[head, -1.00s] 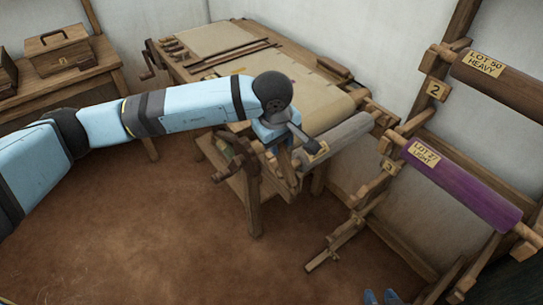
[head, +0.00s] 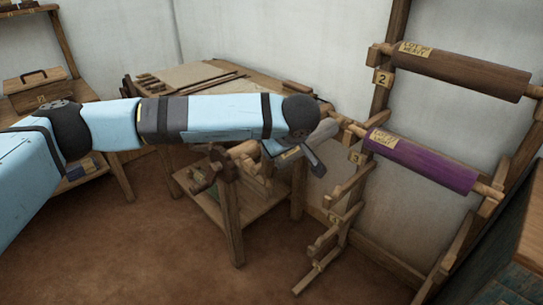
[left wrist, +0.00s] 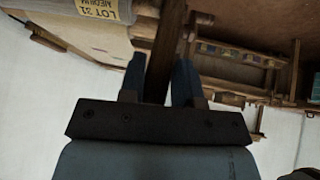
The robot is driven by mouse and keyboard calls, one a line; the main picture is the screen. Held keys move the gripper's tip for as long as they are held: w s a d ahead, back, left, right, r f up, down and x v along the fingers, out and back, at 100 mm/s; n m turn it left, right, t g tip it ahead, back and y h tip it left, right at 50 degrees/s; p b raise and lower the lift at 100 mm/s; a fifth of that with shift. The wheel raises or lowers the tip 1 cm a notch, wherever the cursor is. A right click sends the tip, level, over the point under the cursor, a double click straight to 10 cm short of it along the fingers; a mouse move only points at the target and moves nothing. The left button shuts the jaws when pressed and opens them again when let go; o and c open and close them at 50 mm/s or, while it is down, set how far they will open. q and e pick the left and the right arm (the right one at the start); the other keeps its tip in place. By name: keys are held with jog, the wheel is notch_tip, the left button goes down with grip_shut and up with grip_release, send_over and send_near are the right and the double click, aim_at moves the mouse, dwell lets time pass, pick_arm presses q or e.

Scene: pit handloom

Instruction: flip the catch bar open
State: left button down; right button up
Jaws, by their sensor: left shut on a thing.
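My left gripper (head: 306,158) is at the right front of the loom (head: 228,83), beside the end of the grey cloth roll (head: 326,130). In the left wrist view its two blue fingers (left wrist: 160,82) are shut on a dark wooden bar (left wrist: 166,45), which appears to be the catch bar. The bar runs away from between the fingers toward the top of the picture. In the head view my arm and hand hide the bar and much of the loom's front. My right gripper is in neither view.
A rack at the right holds a brown roll (head: 459,70) and a purple roll (head: 421,160), with lower wooden pegs (head: 318,268) jutting toward the loom. A wooden box (head: 38,92) stands on a side table at the left. The floor (head: 150,255) in front is clear.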

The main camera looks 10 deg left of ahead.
pick_arm(q)
jog(key=shift+s+d+f+y, duration=0.1)
jog(key=shift+f+y, duration=0.2)
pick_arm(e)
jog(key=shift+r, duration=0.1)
pick_arm(q)
jog(key=shift+t, duration=0.3)
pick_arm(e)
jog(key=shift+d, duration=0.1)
pick_arm(q)
jog(key=c, duration=1.1)
grip_release()
jog(key=shift+o, duration=1.1)
jog(key=shift+w, duration=0.2)
jog(key=p+v, duration=0.1)
jog(key=v, duration=1.3)
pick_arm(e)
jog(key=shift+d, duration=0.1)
pick_arm(q)
jog(key=shift+f, duration=0.1)
